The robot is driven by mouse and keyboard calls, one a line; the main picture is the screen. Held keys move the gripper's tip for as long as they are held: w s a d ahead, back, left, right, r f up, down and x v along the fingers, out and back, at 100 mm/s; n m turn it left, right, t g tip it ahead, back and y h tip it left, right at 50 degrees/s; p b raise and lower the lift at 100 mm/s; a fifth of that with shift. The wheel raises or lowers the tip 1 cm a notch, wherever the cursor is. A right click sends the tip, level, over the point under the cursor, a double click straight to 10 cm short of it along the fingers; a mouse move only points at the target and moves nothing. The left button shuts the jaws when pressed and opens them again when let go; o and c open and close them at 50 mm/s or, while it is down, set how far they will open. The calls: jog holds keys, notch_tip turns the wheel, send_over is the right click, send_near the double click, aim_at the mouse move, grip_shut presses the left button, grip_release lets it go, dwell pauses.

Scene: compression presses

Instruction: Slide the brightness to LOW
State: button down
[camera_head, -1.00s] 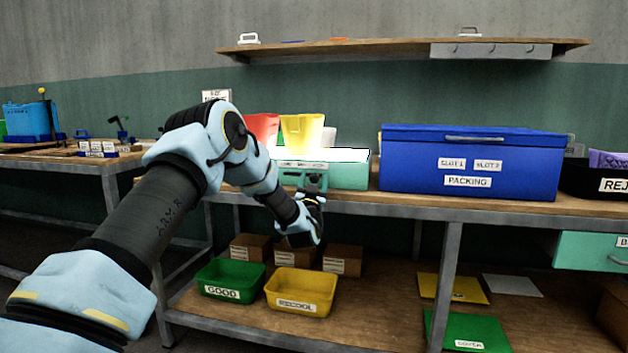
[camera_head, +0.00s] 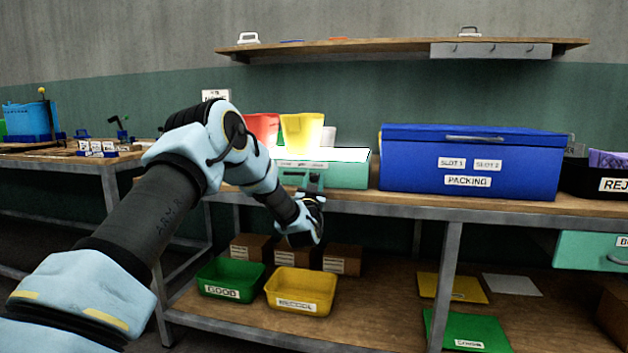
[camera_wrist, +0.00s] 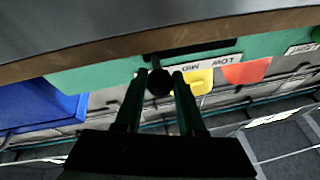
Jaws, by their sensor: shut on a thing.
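The light box (camera_head: 348,176) is a teal box with a glowing white top on the workbench. In the wrist view its teal front (camera_wrist: 90,74) appears upside down, with a dark slot (camera_wrist: 195,48) and white labels MID (camera_wrist: 190,68) and LOW (camera_wrist: 224,58). The dark round slider knob (camera_wrist: 158,82) sits left of both labels there, on the far side of MID from LOW. My gripper (camera_wrist: 158,80) is shut on the knob, one finger on each side. In the head view my gripper (camera_head: 312,184) is at the box's front and hides part of it.
A red bin (camera_head: 262,128) and a yellow bin (camera_head: 302,132) stand behind the glowing top. A blue PACKING box (camera_head: 470,165) is right of the light box. Green (camera_head: 230,278) and yellow (camera_head: 300,290) trays lie on the lower shelf. The space before the bench looks clear.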

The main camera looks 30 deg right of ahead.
dwell(0.8)
jog(key=b, duration=0.4)
send_near(285, 167)
jog(key=x, duration=0.4)
jog(key=shift+w+d, duration=0.15)
jog(key=shift+d, duration=0.1)
jog(key=shift+w+a+r, duration=0.15)
jog(key=c, duration=0.6)
grip_release()
jog(key=shift+o, duration=0.4)
